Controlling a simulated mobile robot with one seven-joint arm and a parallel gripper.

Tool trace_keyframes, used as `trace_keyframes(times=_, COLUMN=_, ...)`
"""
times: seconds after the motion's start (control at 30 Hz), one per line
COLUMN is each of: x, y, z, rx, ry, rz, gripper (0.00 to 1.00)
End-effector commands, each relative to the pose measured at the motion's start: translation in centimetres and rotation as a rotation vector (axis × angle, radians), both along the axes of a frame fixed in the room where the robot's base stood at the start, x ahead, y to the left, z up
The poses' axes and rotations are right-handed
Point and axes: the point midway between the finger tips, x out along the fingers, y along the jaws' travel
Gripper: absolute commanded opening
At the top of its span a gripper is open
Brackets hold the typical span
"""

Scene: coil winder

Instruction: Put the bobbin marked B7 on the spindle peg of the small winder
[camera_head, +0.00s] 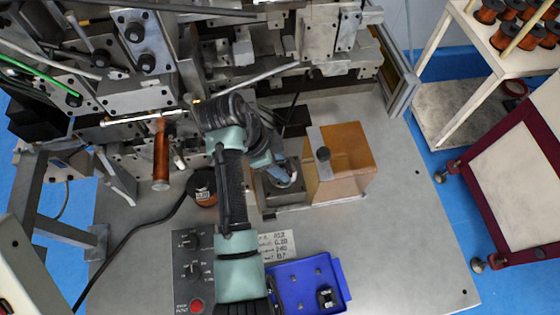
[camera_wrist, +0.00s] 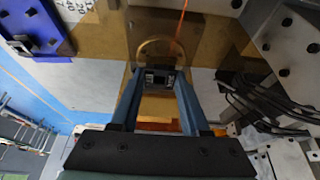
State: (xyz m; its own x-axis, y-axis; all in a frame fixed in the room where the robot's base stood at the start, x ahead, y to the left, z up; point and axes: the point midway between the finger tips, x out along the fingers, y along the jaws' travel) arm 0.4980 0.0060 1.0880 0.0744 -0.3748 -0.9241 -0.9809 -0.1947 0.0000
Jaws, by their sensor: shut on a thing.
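My gripper (camera_head: 284,180) is beside the left side of an amber see-through guard (camera_head: 346,160) on the machine table. In the wrist view my gripper (camera_wrist: 160,80) has its fingertips close together on a small part in front of a tan arc. This part looks like the guard's handle, but I cannot tell surely. A bobbin with dark flanges and copper winding (camera_head: 203,187) stands on the table left of my arm; I cannot read a mark on it. A card (camera_head: 277,246) with small print lies near the front. I cannot make out the spindle peg.
A blue tray (camera_head: 285,289) with a small black part is at the front edge. A control panel (camera_head: 190,268) with a red button lies left of it. A rack (camera_head: 485,45) of copper bobbins stands at the right. The table's right front is clear.

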Motion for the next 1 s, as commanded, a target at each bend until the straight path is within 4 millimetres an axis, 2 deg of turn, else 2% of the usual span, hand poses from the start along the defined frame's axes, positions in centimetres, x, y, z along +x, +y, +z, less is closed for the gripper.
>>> trace_keyframes(times=0.13, x=0.0, y=0.0, z=-0.5, rx=0.000, ry=0.000, rz=0.000, gripper=0.00)
trace_keyframes(times=0.17, x=0.0, y=0.0, z=-0.5, rx=0.000, ry=0.000, rz=0.000, gripper=0.47)
trace_keyframes(times=0.33, x=0.0, y=0.0, z=-0.4, rx=0.000, ry=0.000, rz=0.000, gripper=0.78)
trace_keyframes(times=0.37, x=0.0, y=0.0, z=-0.4, rx=0.000, ry=0.000, rz=0.000, gripper=0.81)
trace_keyframes(times=0.73, x=0.1, y=0.2, z=0.1, rx=0.001, ry=-0.004, rz=0.001, gripper=0.81)
trace_keyframes(times=0.87, x=0.0, y=1.0, z=1.6, rx=0.001, ry=-0.007, rz=0.003, gripper=0.81)
trace_keyframes(times=1.0, x=-0.3, y=2.2, z=4.5, rx=0.003, ry=-0.009, rz=0.002, gripper=0.81)
